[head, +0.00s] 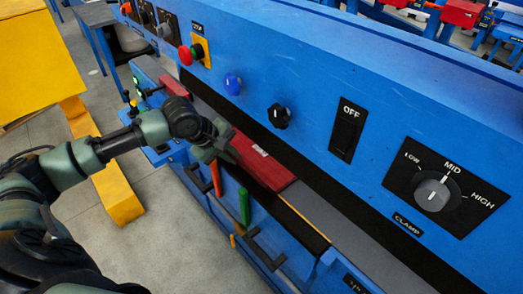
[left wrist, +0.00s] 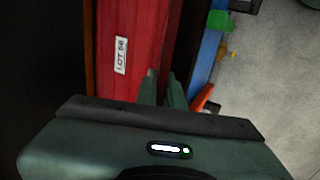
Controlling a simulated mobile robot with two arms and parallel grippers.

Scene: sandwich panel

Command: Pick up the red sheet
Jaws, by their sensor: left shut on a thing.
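The red sheet (head: 262,168) lies on the machine's bed beneath the blue panel, long side along the bed. It bears a small white label, which also shows on the red sheet in the left wrist view (left wrist: 128,25). My left gripper (head: 228,152) is at the sheet's near edge. In the left wrist view, the left gripper's fingers (left wrist: 163,90) are shut on that edge, one finger over the red face and one beyond it. The fingers hide part of the edge. My right gripper is in neither view.
The blue panel (head: 310,70) with knobs and switches overhangs the bed closely. An orange-red handle (head: 215,178) and a green handle (head: 244,207) stand along the front. A yellow stand (head: 115,190) is on the floor at left, with bare floor between.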

